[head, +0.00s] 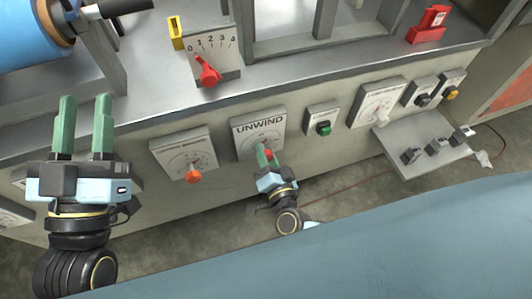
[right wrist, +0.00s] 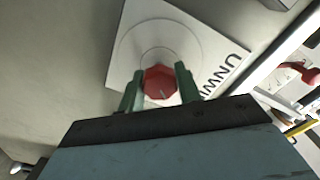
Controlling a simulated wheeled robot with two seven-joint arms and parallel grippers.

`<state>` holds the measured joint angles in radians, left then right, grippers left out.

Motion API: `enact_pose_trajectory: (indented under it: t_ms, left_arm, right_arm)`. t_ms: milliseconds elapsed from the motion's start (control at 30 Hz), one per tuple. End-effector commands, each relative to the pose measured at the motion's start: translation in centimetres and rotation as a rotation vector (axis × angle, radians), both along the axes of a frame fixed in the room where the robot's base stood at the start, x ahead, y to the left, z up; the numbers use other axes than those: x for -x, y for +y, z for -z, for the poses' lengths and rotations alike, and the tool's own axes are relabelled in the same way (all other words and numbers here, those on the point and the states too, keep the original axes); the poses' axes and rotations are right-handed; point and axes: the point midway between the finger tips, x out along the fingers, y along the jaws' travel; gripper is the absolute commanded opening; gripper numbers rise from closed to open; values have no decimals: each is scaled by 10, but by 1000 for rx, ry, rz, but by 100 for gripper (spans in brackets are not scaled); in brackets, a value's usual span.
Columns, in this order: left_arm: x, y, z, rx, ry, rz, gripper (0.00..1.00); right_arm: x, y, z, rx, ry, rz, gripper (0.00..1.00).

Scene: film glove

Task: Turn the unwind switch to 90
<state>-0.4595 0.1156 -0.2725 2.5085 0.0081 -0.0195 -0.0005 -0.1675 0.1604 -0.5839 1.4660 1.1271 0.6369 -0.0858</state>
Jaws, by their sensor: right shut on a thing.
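The unwind switch is a red knob (right wrist: 160,83) on a white plate marked UNWIND (head: 257,127), on the front of the machine. In the right wrist view the knob sits between the two green fingers of my right gripper (right wrist: 160,88), which is shut on it. A pale line on the knob points toward the gripper. In the head view my right gripper (head: 265,160) covers much of the knob and dial, so the scale cannot be read. My left gripper (head: 87,125) is open and empty, in front of the panel at the left.
A plate with an orange knob (head: 194,176) is left of the unwind plate. A green button box (head: 323,129) and further dials (head: 380,103) are to its right. A red lever with a 0 to 4 scale (head: 208,72) is above. A small shelf (head: 415,145) juts out at right.

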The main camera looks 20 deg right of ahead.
Motion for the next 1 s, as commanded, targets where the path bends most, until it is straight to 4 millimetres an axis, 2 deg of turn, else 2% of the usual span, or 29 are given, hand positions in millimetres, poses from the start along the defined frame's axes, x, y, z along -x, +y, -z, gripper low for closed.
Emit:
enact_pose_trajectory:
  t_ms: [533,1000]
  left_arm:
    - [3,1,2,15,-70,1,36]
    - [11,3,-14,56,-199,-2,36]
  right_arm:
    - [1,0,2,-517,19,1,11]
    - [0,0,2,-832,29,1,11]
